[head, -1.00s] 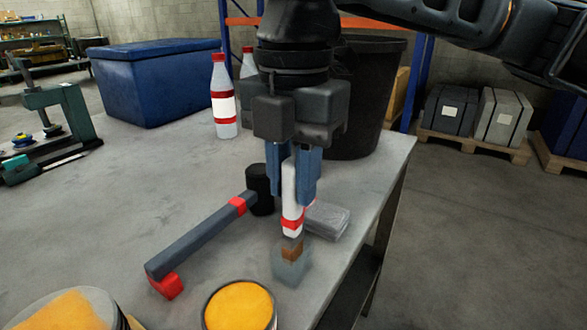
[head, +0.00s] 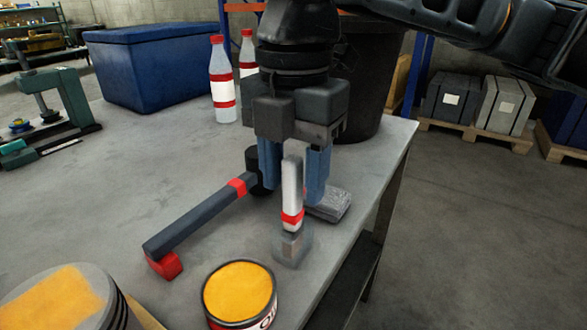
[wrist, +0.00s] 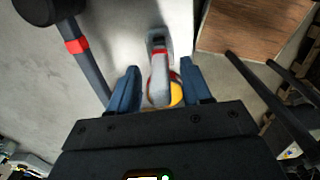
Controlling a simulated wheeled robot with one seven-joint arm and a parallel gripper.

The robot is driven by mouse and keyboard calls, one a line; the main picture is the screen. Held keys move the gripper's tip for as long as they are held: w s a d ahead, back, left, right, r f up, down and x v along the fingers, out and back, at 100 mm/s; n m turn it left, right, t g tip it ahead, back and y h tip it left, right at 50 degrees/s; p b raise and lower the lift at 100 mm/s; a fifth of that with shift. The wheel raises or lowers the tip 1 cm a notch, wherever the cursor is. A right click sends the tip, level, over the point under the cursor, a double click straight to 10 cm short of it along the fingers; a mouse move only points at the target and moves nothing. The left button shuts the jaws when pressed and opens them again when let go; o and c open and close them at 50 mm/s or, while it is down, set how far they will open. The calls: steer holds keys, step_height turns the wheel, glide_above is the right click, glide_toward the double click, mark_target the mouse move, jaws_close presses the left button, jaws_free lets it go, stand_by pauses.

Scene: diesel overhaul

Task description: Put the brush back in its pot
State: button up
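The brush (head: 291,185) has a white handle with a red band. In the wrist view, the brush handle (wrist: 160,80) lies between the open fingers (wrist: 160,82) with a gap on both sides.
A dark bar tool with red bands (head: 200,215) lies left of the pot. An orange-filled tin (head: 238,293) stands in front, and a grey block (head: 330,204) lies just behind. Bottles (head: 222,85), a blue bin (head: 155,65) and a black bucket (head: 370,90) are farther back. The table edge is close on the right.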

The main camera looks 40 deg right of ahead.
steer(key=shift+o, duration=0.4)
steer(key=shift+r+p, duration=0.75)
steer(key=shift+r, duration=3.15)
